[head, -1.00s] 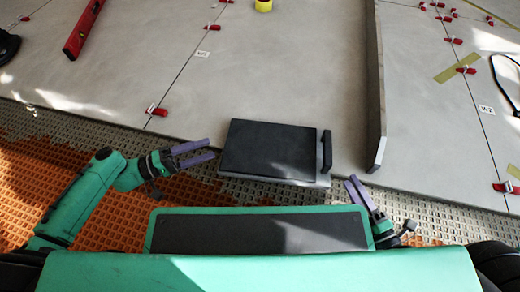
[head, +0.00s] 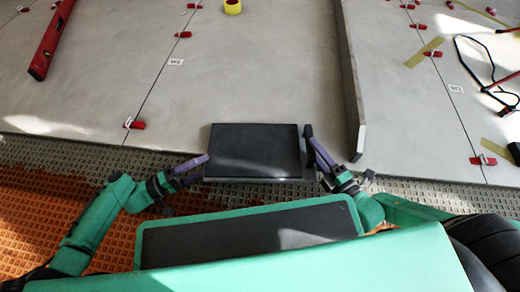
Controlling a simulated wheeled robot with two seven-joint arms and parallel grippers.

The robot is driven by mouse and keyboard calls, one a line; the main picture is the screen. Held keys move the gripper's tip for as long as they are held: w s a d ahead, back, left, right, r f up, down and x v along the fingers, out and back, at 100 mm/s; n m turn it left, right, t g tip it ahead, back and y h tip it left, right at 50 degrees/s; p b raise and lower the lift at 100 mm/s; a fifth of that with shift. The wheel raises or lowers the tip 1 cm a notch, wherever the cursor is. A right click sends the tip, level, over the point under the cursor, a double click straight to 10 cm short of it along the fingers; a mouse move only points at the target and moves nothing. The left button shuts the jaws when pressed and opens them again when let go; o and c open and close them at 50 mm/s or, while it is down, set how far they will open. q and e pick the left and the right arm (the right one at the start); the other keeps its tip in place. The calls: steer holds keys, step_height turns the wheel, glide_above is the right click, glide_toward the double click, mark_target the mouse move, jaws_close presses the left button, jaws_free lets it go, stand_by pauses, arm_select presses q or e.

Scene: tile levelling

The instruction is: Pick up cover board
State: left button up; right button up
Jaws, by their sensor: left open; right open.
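The cover board, a flat dark rectangular panel (head: 255,150), lies at the near edge of the grey tiles in the head view. A small dark upright piece (head: 308,133) stands by its right edge. My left gripper (head: 197,172) is open at the board's lower left edge, its purple fingers at or touching that edge. My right gripper (head: 318,150) is open at the lower right, its fingers close to the board's right edge and the upright piece. Whether the fingers touch the board, I cannot tell.
A long grey upright slab (head: 350,90) stands right of the board. Red tile clips (head: 134,124) dot the joints. A red level (head: 52,38) lies far left and a yellow tape roll (head: 232,7) at the back. Orange grid matting (head: 40,200) lies at left.

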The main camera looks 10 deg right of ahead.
mark_target(214, 160)
arm_select(q)
steer(key=x, duration=0.4)
steer(key=shift+w+d, duration=0.1)
steer(key=shift+d, duration=0.05)
arm_select(e)
steer(key=x, duration=0.4)
arm_select(q)
steer(key=shift+c, duration=0.3)
arm_select(e)
steer(key=shift+c, duration=0.3)
arm_select(q)
steer(key=c, duration=0.5)
arm_select(e)
steer(key=c, duration=0.5)
arm_select(q)
jaws_close()
arm_select(e)
jaws_close()
arm_select(q)
steer(key=shift+r, duration=0.1)
